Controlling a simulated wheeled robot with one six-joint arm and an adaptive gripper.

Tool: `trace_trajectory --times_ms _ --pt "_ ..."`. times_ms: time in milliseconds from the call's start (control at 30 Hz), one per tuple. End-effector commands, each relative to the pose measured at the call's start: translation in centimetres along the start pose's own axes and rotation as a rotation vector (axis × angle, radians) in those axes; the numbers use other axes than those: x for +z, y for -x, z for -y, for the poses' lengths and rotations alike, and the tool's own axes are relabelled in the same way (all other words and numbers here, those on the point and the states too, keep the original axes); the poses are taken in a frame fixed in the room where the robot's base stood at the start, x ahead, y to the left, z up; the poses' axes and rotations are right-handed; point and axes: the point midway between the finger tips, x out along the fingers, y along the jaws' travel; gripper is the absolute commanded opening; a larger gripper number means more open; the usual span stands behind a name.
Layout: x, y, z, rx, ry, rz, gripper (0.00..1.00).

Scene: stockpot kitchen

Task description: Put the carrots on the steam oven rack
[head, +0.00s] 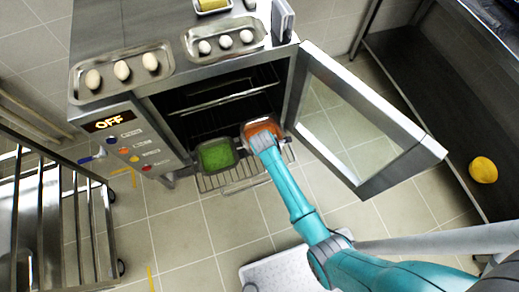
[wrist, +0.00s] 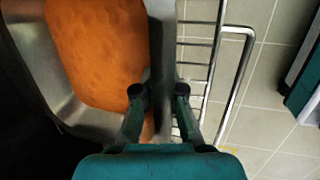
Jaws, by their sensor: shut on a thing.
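The carrots (head: 262,127) are an orange mass in a small metal pan at the mouth of the open oven. In the wrist view the carrots (wrist: 100,50) fill the pan, and its metal wall (wrist: 162,60) stands between my fingers. My gripper (head: 262,142) is shut on the near rim of this pan; its fingertips (wrist: 159,90) show in the wrist view. The wire oven rack (head: 238,183) sticks out of the oven's lower front. I cannot tell whether the pan rests on the rack or is held just above it.
A pan of green food (head: 215,155) sits left of the carrots at the rack. The oven door (head: 370,130) stands open to the right. Trays with egg-like items (head: 122,70) lie on the oven top. A metal trolley (head: 60,220) stands at left.

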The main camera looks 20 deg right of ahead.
Motion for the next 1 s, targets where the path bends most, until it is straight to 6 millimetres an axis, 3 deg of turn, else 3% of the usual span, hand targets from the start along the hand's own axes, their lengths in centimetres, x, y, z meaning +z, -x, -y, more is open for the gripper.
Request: trace_trajectory --times_ms 533,1000 --pt "-0.9 -5.1 1.1 0.003 -0.001 0.001 0.00" --pt "-1.0 -5.8 1.3 0.004 -0.001 0.001 0.00"
